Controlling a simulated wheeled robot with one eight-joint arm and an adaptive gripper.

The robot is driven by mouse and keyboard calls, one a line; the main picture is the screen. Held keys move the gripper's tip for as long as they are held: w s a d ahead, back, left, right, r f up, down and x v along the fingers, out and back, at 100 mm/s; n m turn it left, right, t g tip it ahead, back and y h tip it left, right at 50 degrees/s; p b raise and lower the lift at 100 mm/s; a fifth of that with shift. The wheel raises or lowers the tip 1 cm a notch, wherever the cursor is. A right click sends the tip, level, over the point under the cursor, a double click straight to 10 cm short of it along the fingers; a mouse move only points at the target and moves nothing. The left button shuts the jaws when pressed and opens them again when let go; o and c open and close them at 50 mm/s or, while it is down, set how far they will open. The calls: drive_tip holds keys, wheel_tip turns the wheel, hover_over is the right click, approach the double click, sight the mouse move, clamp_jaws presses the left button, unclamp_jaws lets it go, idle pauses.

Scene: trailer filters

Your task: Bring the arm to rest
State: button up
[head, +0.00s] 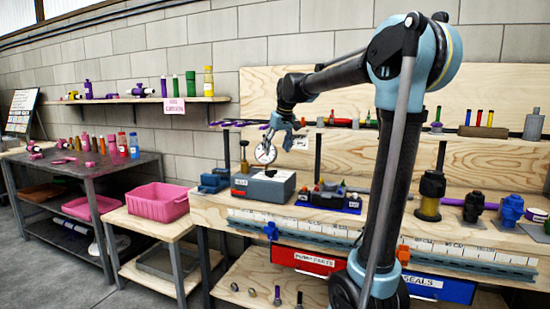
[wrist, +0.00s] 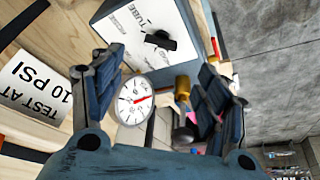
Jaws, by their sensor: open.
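My gripper (head: 283,128) is open above the left part of the wooden workbench (head: 215,206), at the end of my bent arm. A round white dial gauge (head: 265,152) shows just below and left of it, above a grey box (head: 262,190). In the wrist view my gripper's fingers (wrist: 160,75) are spread apart, one on each side. The gauge (wrist: 135,100) there has a red needle and lies close beside the left finger. Whether they touch I cannot tell. The grey box (wrist: 120,15) with a black knob lies beyond the fingertips.
A tray of small parts (head: 330,200) stands right of the grey box, and dark fittings (head: 430,195) stand further right. A pink bin (head: 158,201) sits on a low stand at left. A shelf (head: 480,132) with bottles runs behind my arm.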

drive_tip(key=shift+s+d+r, duration=0.1)
drive_tip(key=shift+r, duration=0.25)
